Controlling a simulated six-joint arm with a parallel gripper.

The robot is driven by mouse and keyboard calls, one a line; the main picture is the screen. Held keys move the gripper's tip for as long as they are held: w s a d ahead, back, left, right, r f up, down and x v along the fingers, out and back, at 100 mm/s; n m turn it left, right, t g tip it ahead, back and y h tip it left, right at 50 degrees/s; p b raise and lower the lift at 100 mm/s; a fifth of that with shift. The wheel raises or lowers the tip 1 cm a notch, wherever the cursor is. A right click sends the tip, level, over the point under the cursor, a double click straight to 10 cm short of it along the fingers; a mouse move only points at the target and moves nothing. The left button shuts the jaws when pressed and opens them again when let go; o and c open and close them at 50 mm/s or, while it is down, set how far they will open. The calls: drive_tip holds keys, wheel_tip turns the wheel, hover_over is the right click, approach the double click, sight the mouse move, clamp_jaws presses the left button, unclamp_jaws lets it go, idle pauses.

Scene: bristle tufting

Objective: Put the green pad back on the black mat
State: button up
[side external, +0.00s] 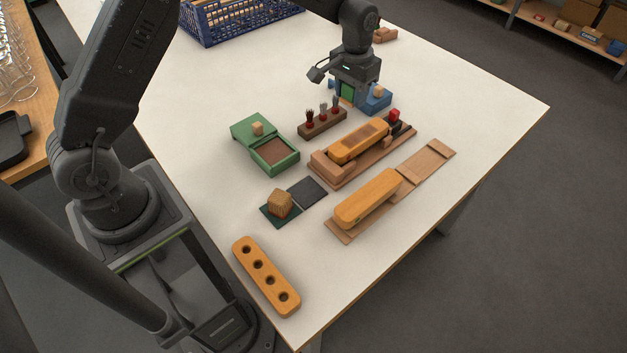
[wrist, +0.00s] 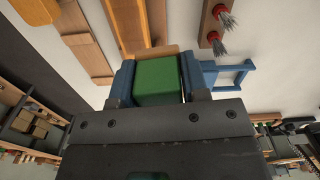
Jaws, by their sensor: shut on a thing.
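The black mat (side external: 308,192) lies flat and bare near the middle front of the table, well away from my gripper. I cannot tell whether the pad touches the table.
A green tray (side external: 243,133), a rack with several tufts (side external: 322,124) and a wooden fixture (side external: 325,170) stand between my gripper and the mat. A holed wooden block (side external: 266,275) lies in front.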

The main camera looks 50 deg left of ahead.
drive_tip(key=s+a+f+n, duration=0.1)
drive_tip(key=s+a+n, duration=0.15)
drive_tip(key=s, duration=0.75)
drive_tip(key=s+a+f+n, duration=0.1)
drive_tip(key=s+a+f, duration=0.15)
drive_tip(key=s, duration=0.75)
hover_over(307, 191)
wheel_tip(307, 191, down, 6)
drive_tip(key=shift+r, duration=0.1)
drive_tip(key=shift+f, duration=2.05)
drive_tip(key=shift+f, duration=0.2)
drive_tip(key=o, duration=0.9)
